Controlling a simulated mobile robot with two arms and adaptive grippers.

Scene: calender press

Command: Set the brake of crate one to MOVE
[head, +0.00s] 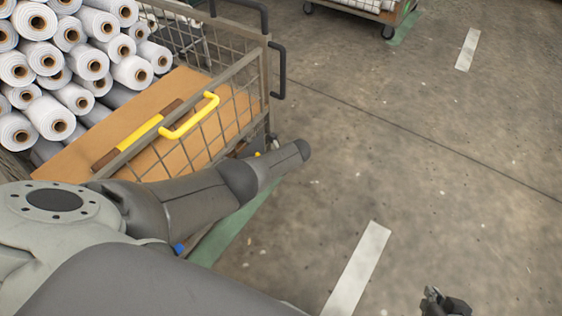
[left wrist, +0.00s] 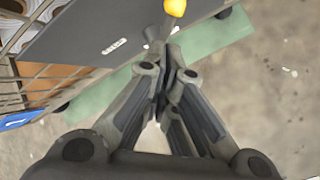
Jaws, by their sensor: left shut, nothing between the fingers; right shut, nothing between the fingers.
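Crate one appears to be the wire-mesh cart (head: 262,75) at the left of the head view, loaded with white rolls. A small yellow knob (head: 258,154) shows low at its near right corner, just above my left arm. In the left wrist view the yellow knob (left wrist: 175,7) tops a short grey lever by a dark plate with a small white marking, too small to read. My left gripper (left wrist: 170,62) is shut and empty, its tips close below the knob; I cannot tell whether they touch the lever. My right gripper (head: 432,294) is shut and empty over the floor.
A yellow handle (head: 190,116) is on the cart's mesh gate. A blue tag (left wrist: 20,119) shows on the cart in the left wrist view. Another wheeled cart (head: 372,12) stands at the top. The floor on the right is clear, with white painted marks.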

